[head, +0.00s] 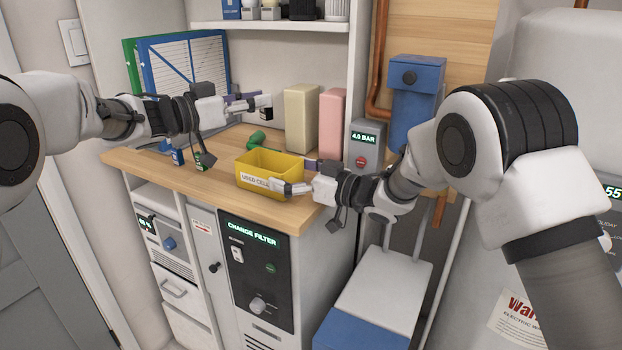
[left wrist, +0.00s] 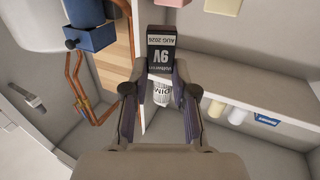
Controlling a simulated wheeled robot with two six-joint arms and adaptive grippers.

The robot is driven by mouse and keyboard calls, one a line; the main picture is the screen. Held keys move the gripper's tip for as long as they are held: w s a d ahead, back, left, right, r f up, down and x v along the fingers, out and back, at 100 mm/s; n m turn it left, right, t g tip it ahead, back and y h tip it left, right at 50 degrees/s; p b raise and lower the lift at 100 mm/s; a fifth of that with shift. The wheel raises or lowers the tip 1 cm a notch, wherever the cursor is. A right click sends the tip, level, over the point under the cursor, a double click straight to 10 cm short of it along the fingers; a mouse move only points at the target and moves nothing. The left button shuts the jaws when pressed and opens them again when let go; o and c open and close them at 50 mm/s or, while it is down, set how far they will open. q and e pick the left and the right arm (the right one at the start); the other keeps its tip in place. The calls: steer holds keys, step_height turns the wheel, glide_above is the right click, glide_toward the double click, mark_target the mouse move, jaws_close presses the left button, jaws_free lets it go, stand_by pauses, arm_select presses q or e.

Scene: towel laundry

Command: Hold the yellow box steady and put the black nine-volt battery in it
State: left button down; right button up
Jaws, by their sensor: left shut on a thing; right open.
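The yellow box (head: 271,173), labelled "USED CELLS" in part, stands open near the front edge of the wooden counter. My left gripper (head: 264,103) is shut on the black nine-volt battery (head: 267,114), above and behind the box, apart from it. In the left wrist view the battery (left wrist: 160,52) shows "9V" between the fingertips (left wrist: 160,88). My right gripper (head: 282,187) is open at the box's front right corner. I cannot tell whether its fingers straddle the wall or touch it. Part of the box's front is hidden by it.
A green cylinder (head: 257,139) lies behind the box. Cream (head: 300,118) and pink (head: 331,124) blocks and a grey gauge unit (head: 366,145) stand at the back right.

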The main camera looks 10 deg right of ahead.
steer(key=shift+w+a, duration=0.25)
steer(key=shift+c, duration=0.4)
steer(key=c, duration=0.9)
arm_select(q)
steer(key=shift+f, duration=5.8)
steer(key=c, duration=0.8)
jaws_free()
steer(key=shift+c, duration=0.2)
